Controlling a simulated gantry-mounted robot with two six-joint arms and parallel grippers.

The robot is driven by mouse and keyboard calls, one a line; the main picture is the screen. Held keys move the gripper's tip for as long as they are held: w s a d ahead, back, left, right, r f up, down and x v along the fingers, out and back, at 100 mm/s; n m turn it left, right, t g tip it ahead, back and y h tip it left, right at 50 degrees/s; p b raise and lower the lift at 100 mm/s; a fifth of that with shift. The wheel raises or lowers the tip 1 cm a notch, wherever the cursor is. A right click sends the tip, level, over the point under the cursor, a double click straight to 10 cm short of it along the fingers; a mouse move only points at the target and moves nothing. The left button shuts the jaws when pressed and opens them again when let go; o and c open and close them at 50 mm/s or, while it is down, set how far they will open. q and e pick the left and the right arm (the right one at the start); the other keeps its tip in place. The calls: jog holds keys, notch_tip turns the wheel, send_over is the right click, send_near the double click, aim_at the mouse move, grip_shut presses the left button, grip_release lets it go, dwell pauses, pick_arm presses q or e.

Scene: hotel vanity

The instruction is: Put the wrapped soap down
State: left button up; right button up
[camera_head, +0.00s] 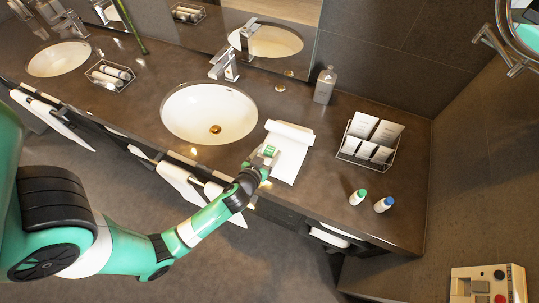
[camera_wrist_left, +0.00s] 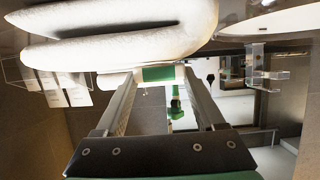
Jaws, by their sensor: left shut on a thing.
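The wrapped soap (camera_head: 270,150) is a small block with a green face. It also shows in the left wrist view (camera_wrist_left: 158,73), between the fingertips, with white beside the green. My left gripper (camera_head: 266,157) is shut on it, at the left edge of a partly rolled white towel (camera_head: 288,165) right of the sink. The towel fills the top of the left wrist view (camera_wrist_left: 120,40). I cannot tell whether the soap touches the towel. My right gripper is in neither view.
A white sink (camera_head: 208,108) is left of the towel. A wire basket of white packets (camera_head: 368,139) stands to the right. Two small bottles, green-capped (camera_head: 357,197) and blue-capped (camera_head: 384,204), stand near the front edge. A grey bottle (camera_head: 325,86) stands behind. Counter between towel and basket is clear.

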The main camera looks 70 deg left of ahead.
pick_arm(q)
jog(key=shift+w+r, duration=0.1)
jog(key=shift+f, duration=0.2)
jog(key=o, duration=1.3)
jog(key=shift+r, duration=0.1)
jog(key=shift+r, duration=0.3)
jog(key=p+v, duration=0.2)
jog(key=v, duration=1)
jog(key=shift+f, duration=0.2)
